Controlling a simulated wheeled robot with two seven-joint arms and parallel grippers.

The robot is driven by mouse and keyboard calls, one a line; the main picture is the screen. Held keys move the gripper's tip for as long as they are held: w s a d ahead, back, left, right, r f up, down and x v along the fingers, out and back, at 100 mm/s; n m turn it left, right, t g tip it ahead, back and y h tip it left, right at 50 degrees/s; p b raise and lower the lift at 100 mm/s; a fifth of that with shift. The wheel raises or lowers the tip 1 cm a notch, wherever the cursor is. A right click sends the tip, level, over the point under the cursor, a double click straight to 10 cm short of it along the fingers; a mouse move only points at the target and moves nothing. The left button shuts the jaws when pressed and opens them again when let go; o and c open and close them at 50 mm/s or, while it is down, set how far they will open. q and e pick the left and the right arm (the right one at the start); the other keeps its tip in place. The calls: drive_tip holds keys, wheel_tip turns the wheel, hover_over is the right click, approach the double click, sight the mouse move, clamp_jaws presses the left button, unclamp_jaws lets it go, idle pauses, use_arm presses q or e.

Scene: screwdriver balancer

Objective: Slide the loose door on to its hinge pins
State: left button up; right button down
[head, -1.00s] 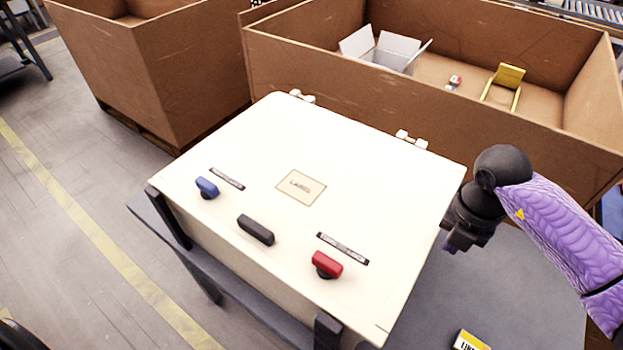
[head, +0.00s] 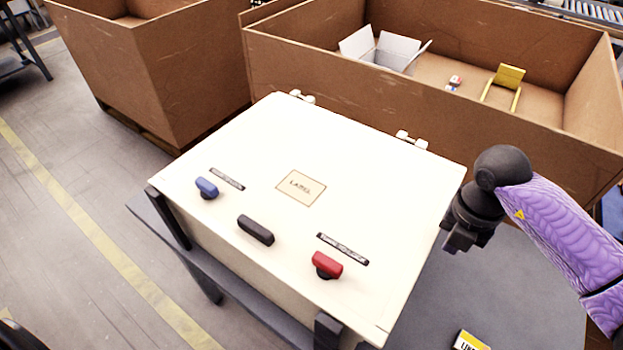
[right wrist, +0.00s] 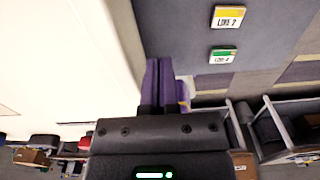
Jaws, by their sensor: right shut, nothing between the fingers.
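The cream door (head: 330,150) lies flat as the top of a cream box (head: 240,262). It carries a label (head: 301,187), a blue knob (head: 207,187), a black handle (head: 255,230) and a red knob (head: 327,264). Two pale hinges show at its far edge, one on the left (head: 303,97) and one on the right (head: 411,139). I cannot tell whether the pins are inside them. My right gripper (head: 456,240) is shut and empty beside the door's right edge. Its purple fingers (right wrist: 158,72) show pressed together in the right wrist view, next to the door. My left gripper is out of view.
The box stands on a dark grey table (head: 480,285), whose top is mostly clear to the right. A yellow label (head: 469,341) lies there; a green one (right wrist: 222,56) shows in the right wrist view. Large cardboard bins, left (head: 150,75) and right (head: 300,85), stand behind.

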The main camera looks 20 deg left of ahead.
sight(430, 236)
idle(0.3)
drive_tip(key=shift+w+a+f, duration=0.1)
drive_tip(key=shift+a+f, duration=0.2)
drive_tip(key=shift+f, duration=0.2)
drive_tip(key=shift+a+b, duration=0.1)
drive_tip(key=shift+b, duration=0.2)
drive_tip(key=shift+w+a+b, duration=0.25)
drive_tip(key=shift+a+b, duration=0.05)
drive_tip(key=shift+a, duration=0.5)
drive_tip(key=shift+w+a+b, duration=0.2)
drive_tip(key=shift+a+b, duration=0.05)
drive_tip(key=shift+a, duration=0.5)
drive_tip(key=shift+d, duration=0.15)
